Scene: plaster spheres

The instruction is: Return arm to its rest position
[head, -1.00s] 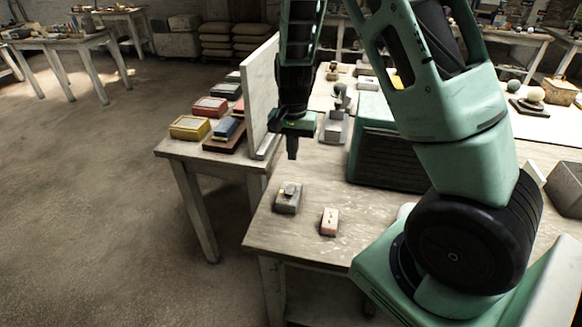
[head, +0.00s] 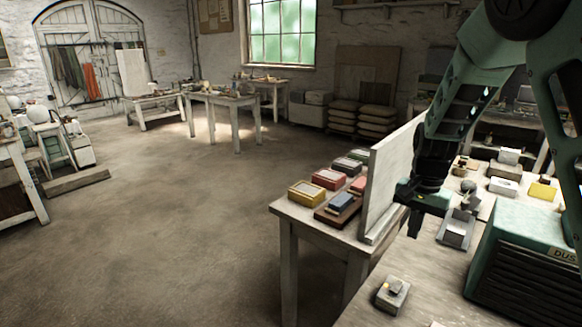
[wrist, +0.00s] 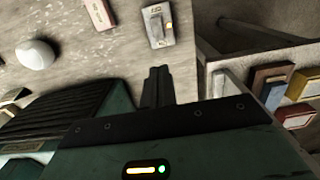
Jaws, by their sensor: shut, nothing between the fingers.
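My gripper (head: 414,222) hangs at the end of my green and black arm in the head view, pointing down above the worktable (head: 375,312). It is beside the upright white board (head: 385,185) and left of the green dust box (head: 525,255). In the wrist view its fingers (wrist: 157,88) are together and hold nothing. A small grey switch box (head: 392,295) lies on the table below the gripper; it also shows in the wrist view (wrist: 158,24).
A yellow box (head: 307,194), a red box (head: 329,179) and a blue block (head: 342,203) sit left of the board. A white ball (wrist: 35,54) and a pink block (wrist: 99,14) lie on the table in the wrist view. Open floor (head: 190,230) is at left.

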